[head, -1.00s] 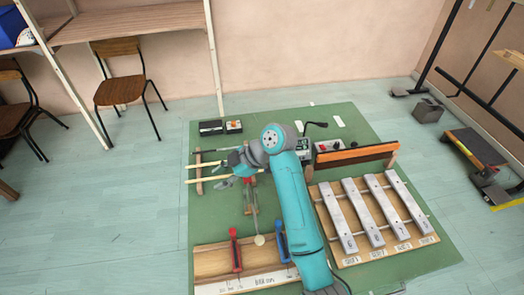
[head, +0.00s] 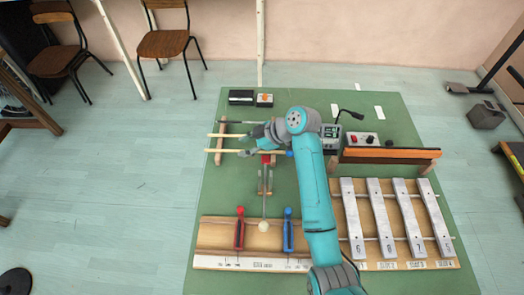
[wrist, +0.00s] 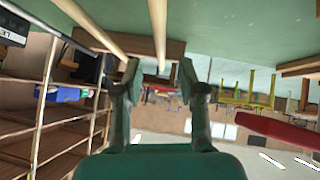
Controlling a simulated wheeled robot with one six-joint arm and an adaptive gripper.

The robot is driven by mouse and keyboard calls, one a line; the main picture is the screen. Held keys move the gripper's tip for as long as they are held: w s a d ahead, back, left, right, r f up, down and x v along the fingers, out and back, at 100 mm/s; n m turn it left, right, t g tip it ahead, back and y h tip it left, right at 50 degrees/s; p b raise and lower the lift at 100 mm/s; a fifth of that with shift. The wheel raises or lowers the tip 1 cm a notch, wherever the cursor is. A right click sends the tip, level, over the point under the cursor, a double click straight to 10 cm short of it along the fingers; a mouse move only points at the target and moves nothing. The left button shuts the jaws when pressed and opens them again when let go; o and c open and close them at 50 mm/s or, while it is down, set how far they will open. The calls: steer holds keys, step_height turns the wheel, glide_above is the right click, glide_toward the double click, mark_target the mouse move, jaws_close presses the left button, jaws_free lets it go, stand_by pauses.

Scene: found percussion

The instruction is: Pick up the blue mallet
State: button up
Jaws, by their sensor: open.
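Sticks lie side by side across a wooden rest (head: 219,145) at the left of the green mat. The nearest pale wooden stick (head: 232,152) runs under my gripper, and a small blue head (head: 290,154) shows in line with it beside my arm; this looks like the blue mallet. My gripper (head: 247,146) is open and empty, above or beside the sticks. In the wrist view, one pale stick (wrist: 158,25) appears between the open fingers and another (wrist: 90,24) lies to the left. I cannot tell the height gap.
A second pale stick (head: 228,135) and a dark stick (head: 236,122) lie close by. A red-topped stand (head: 265,160) is just below my gripper. A wooden board (head: 218,232) with red (head: 239,232) and blue (head: 288,232) handled tools lies nearer. Metal bars (head: 380,215) fill the right.

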steer(key=shift+x, duration=1.85)
steer(key=shift+d+f, duration=0.1)
jaws_close()
